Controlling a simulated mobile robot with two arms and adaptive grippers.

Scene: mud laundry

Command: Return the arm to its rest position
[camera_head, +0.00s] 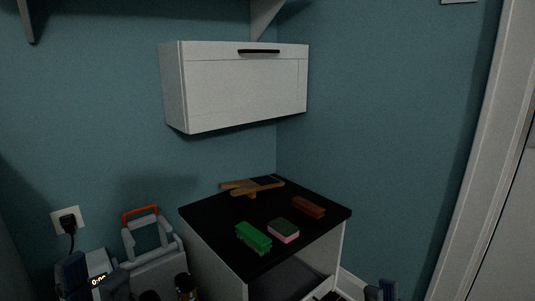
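What looks like my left gripper (94,279) shows at the bottom left as two dark blue-grey parts with a gap between them. It is in front of a pale device with a lit display. I see nothing held in it. Only dark blue tips of what looks like my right gripper (380,290) show at the bottom edge, right of the cabinet. Most of it is cut off, so its opening cannot be judged. Both grippers are apart from the things on the black cabinet top (215,222).
On the cabinet top are a green block-like item (253,238), a pink-and-green sponge (284,231), a brown brush-like block (308,207) and a wooden item (250,186). A white wall cabinet (245,88) hangs above, shut. A grey carrier with orange handle (140,212) stands left.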

